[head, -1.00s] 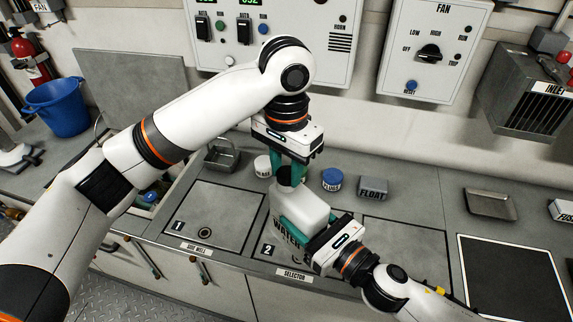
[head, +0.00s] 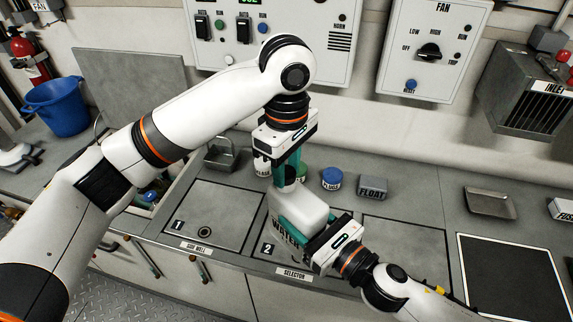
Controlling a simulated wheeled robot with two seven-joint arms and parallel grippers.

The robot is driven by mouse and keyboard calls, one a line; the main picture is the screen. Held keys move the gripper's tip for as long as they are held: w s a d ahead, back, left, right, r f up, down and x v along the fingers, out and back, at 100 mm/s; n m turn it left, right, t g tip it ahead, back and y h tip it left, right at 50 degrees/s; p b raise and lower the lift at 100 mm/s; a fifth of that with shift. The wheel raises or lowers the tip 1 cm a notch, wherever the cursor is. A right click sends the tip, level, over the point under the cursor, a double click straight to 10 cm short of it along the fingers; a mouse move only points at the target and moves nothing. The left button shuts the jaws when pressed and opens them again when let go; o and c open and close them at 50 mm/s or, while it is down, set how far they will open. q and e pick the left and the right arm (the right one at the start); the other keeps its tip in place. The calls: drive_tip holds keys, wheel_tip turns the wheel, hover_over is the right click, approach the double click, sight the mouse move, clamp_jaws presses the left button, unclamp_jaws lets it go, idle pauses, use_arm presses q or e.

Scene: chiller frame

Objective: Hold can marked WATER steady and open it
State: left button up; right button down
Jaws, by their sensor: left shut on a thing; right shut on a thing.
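The can marked WATER (head: 303,207) is a white container standing around the area marked 2 on the counter. Its lettering is partly covered by my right gripper. My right gripper (head: 296,230) is shut on the can's body from the front right.
Behind the can stand a white jar (head: 262,166), a blue-lidded jar (head: 331,179) and a grey block marked FLOAT (head: 373,187). A metal tray (head: 491,202) lies to the right. A blue bucket (head: 58,106) is far left. The panel marked 1 (head: 205,215) is clear.

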sight(287, 172)
use_arm(q)
drive_tip(key=shift+w+a+r, duration=0.15)
use_arm(e)
drive_tip(key=shift+w+d+r, duration=0.1)
drive_tip(key=shift+r, duration=0.05)
use_arm(q)
drive_tip(key=shift+r, duration=0.1)
drive_tip(key=shift+r, duration=0.85)
drive_tip(key=shift+r, duration=2)
drive_tip(key=shift+d, duration=0.2)
use_arm(e)
drive_tip(key=shift+r, duration=0.2)
drive_tip(key=shift+f, duration=0.15)
